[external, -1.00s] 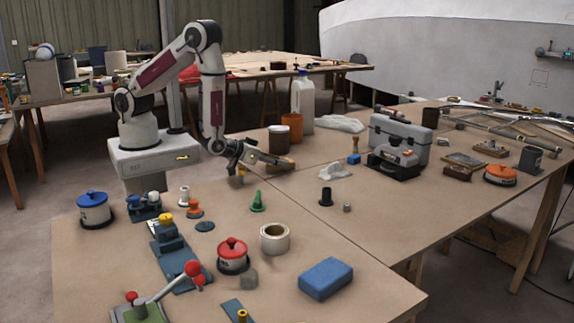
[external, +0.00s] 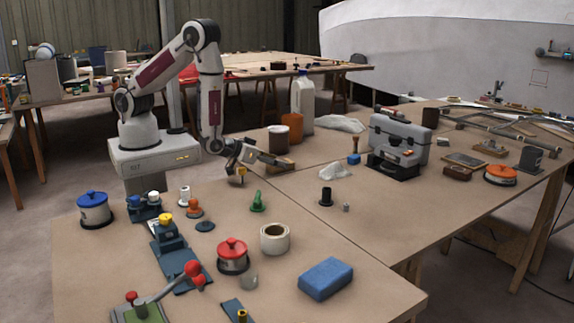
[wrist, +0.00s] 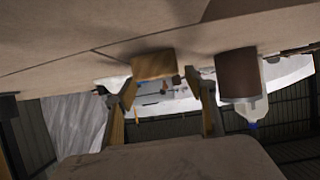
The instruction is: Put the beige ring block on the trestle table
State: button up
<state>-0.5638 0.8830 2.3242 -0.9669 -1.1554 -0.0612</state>
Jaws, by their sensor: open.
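A cream ring (external: 275,239), upright with an open centre, stands on the near trestle table (external: 330,245) right of the red-lidded pot. My gripper (external: 262,169) is low over the table's far side, well behind that ring, open and empty. A tan, wood-coloured block (external: 283,165) lies just beyond the fingers. In the wrist view, this tan block (wrist: 155,64) shows between and beyond the spread fingertips (wrist: 160,90), with a rounded edge. Whether it has a hole is hidden. I cannot tell which of these two is the beige ring block.
A brown cup (external: 279,139), an orange-brown pot (external: 293,128) and a white jug (external: 303,95) stand close behind my gripper. A white crumpled lump (external: 335,171) lies to its right. A green cone (external: 257,201) and a blue block (external: 326,278) are nearer.

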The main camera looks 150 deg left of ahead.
jog(key=shift+v, duration=5.6)
jog(key=shift+w, duration=0.1)
jog(key=w+d+r+m+t+h, duration=0.2)
jog(key=w+d+r+t+h, duration=0.2)
jog(key=w+d, duration=0.35)
jog(key=w+d+r+m+t+h, duration=0.3)
jog(key=w+d+r, duration=0.2)
jog(key=w+d, duration=0.25)
jog(key=s+d+r+m+t+h, duration=0.15)
jog(key=d+r+m+h, duration=0.5)
jog(key=d, duration=0.65)
jog(key=s+d+r+m+g, duration=0.1)
jog(key=s+d+r+m, duration=0.1)
jog(key=s, duration=0.8)
jog(key=s+d+r+m+g, duration=0.2)
jog(key=s+r+m, duration=0.2)
jog(key=s, duration=0.6)
notch_tip(320, 180, up, 3)
jog(key=shift+s+f+y, duration=0.15)
jog(key=shift+s+y, duration=0.2)
